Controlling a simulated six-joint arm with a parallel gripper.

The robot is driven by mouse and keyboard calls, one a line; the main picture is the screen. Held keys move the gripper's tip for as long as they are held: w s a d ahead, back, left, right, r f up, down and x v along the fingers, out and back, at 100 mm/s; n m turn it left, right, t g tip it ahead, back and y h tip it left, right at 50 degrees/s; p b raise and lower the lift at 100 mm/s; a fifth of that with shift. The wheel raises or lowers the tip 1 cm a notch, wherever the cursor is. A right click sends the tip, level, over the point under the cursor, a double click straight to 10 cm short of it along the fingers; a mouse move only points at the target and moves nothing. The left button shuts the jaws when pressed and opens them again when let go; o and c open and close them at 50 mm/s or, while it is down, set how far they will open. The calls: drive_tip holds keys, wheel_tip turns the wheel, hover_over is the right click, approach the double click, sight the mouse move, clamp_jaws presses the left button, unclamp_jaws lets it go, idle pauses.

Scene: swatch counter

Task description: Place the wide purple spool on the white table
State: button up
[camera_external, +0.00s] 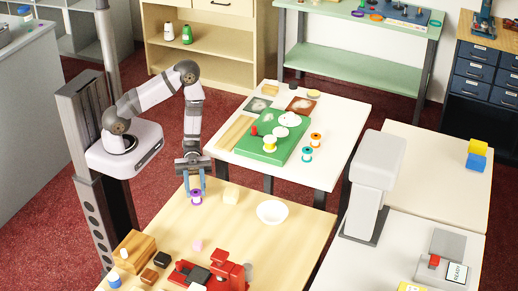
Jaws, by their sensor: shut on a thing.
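My gripper (195,190) is shut on the purple spool (196,201), a small spool with a purple rim. The gripper points down over the back left part of the light wooden table (232,247). I cannot tell whether the spool touches the tabletop or hangs just above it. The white table (336,109) stands behind and to the right of the gripper.
The white table's right strip has bare room. A gap separates the two tables.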

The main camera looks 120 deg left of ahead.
sight(196, 190)
drive_tip(key=shift+f, duration=0.2)
drive_tip(key=o, duration=1)
drive_tip(key=b+v, duration=0.1)
drive_tip(key=v, duration=0.2)
drive_tip(key=shift+a+b, duration=0.25)
drive_tip(key=shift+b, duration=0.05)
wheel_tip(196, 190, up, 5)
drive_tip(key=shift+d+r+p, duration=0.1)
drive_tip(key=shift+d+p, duration=0.1)
drive_tip(key=shift+p, duration=0.15)
drive_tip(key=shift+o, duration=0.6)
drive_tip(key=shift+r, duration=1)
